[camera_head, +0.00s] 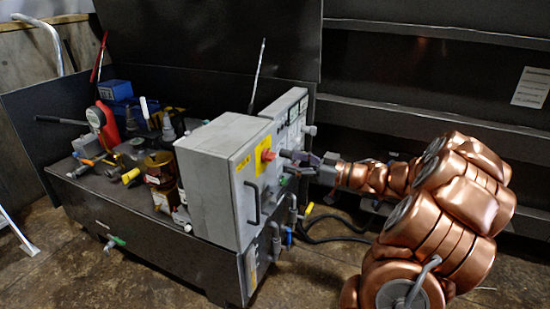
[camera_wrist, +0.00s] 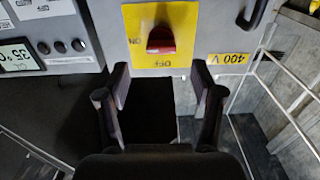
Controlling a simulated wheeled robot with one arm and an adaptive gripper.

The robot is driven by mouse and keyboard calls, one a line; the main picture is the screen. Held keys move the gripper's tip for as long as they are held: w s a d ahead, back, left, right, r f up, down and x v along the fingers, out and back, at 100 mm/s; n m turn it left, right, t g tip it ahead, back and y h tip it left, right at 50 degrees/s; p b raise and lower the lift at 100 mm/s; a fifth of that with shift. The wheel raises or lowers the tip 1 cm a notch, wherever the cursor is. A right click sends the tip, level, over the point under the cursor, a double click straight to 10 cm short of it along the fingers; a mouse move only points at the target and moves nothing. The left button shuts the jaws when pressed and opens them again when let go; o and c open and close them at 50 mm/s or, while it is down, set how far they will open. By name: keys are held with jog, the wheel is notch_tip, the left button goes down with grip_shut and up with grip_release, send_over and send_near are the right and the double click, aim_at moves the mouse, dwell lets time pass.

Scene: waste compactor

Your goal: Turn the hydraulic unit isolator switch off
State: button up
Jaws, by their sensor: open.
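The isolator switch is a red rotary handle (camera_wrist: 161,39) on a yellow plate (camera_wrist: 185,22) in the wrist view. The plate carries an ON label at the left of the handle and an OFF label below it in the picture. In the head view the red handle (camera_head: 267,155) sits on the front of the grey control box (camera_head: 216,160). My gripper (camera_wrist: 160,78) is open and empty, its two fingers spread to either side below the handle in the wrist view, apart from it. In the head view my gripper (camera_head: 300,157) is just right of the switch.
A black door handle (camera_head: 253,202) is below the switch in the head view. A panel with buttons and a display (camera_wrist: 20,56) is at the left in the wrist view. Hoses (camera_head: 330,228) run below my arm. Pumps and valves crowd the unit's top.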

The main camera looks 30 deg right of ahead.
aim_at(274, 158)
jog(key=shift+b+x, duration=0.55)
jog(key=shift+x, duration=2.5)
jog(key=shift+a, duration=0.15)
jog(key=c, duration=1.1)
jog(key=shift+c, duration=0.2)
